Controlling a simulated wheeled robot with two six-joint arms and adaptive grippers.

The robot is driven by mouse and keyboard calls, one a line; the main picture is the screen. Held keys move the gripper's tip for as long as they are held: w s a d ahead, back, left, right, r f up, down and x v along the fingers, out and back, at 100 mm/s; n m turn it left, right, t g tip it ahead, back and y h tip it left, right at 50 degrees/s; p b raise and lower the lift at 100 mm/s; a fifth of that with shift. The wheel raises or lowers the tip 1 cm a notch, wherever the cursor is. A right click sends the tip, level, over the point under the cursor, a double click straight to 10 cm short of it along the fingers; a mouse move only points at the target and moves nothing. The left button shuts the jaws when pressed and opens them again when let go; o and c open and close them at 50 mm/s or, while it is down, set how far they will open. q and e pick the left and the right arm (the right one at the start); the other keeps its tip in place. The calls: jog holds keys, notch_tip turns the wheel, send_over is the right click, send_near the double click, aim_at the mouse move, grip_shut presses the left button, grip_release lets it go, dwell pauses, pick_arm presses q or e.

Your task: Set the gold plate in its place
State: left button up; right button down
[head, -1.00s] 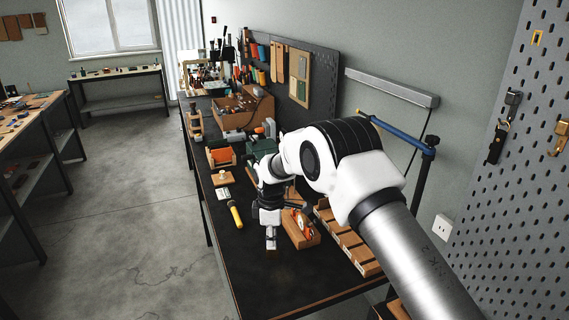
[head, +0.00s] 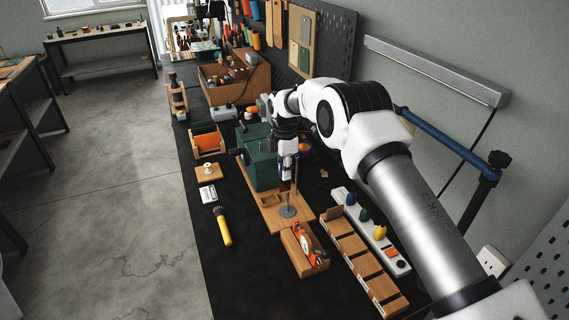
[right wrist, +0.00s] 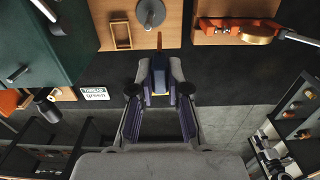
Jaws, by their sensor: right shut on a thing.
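My right gripper (head: 286,176) is shut on a thin gold-brown piece, seen nearly edge-on, which I take as the gold plate. Its narrow edge (right wrist: 159,40) sticks out past the fingertips in the right wrist view, where the gripper (right wrist: 159,72) also shows. The gripper hangs beside the green press (head: 258,158), above its wooden base (head: 268,217). On the base are a small wooden frame (right wrist: 121,36) and a grey round disc (right wrist: 150,13) on a rod. The frame looks empty. My left gripper is not in view.
A wooden block with an orange tool (head: 308,243) stands in front of the base. A divided wooden tray (head: 361,262) and a white strip with coloured knobs (head: 378,236) lie to the right. A yellow-handled brush (head: 223,227) lies left. The black bench is clear at front left.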

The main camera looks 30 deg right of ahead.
jog(key=shift+w+d+f, duration=0.1)
jog(key=shift+f, duration=0.85)
jog(key=shift+f+b, duration=0.35)
jog(key=shift+s+f+b, duration=0.3)
jog(key=shift+f, duration=0.05)
pick_arm(q)
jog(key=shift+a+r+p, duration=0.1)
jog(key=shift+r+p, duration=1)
jog(key=shift+p, duration=0.6)
pick_arm(e)
jog(key=s, duration=0.9)
jog(key=shift+s+a+f, duration=0.3)
jog(key=shift+s+a, duration=0.05)
jog(key=shift+s, duration=0.05)
